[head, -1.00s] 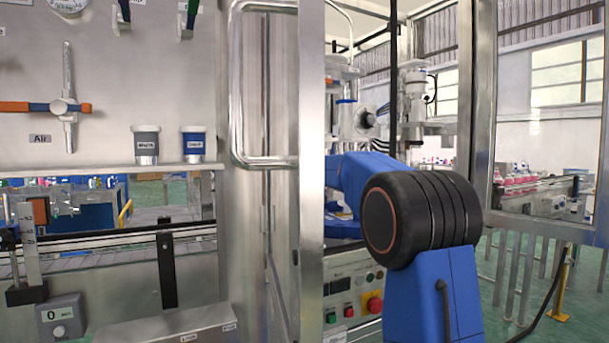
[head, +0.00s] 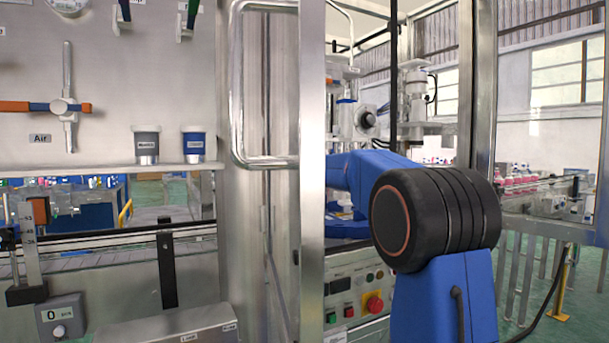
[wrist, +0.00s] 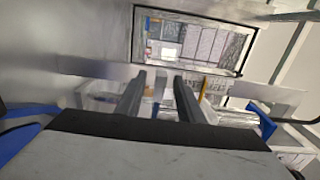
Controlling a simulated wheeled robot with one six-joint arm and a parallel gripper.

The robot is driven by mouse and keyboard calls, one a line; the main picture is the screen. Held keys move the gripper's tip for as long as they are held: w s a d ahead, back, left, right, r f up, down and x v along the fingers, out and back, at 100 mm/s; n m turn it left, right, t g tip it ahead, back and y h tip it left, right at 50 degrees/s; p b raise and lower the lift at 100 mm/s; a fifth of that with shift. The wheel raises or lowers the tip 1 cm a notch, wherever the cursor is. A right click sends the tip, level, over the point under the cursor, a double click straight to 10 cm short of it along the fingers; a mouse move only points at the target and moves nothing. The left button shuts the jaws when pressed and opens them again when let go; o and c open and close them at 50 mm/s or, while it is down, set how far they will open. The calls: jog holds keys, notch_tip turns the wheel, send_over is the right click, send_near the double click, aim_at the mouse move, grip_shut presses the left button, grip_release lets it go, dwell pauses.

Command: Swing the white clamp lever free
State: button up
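My gripper (wrist: 159,84) shows in the wrist view with its two dark fingers apart, so it is open. A narrow grey upright shape lies in the gap between them, and I cannot tell what it is or whether it is touched. I cannot make out the white clamp lever for sure in either view. In the head view my blue arm with its black joint covers part of the machine behind the door frame, and my gripper is hidden there.
A steel door frame with a bar handle (head: 236,95) stands left of my arm. A control panel (head: 352,290) with a red stop button (head: 374,303) is below. A yellow strip (wrist: 203,86) and a dark-edged window (wrist: 195,42) show in the wrist view.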

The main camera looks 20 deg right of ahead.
jog(key=shift+s, duration=2.1)
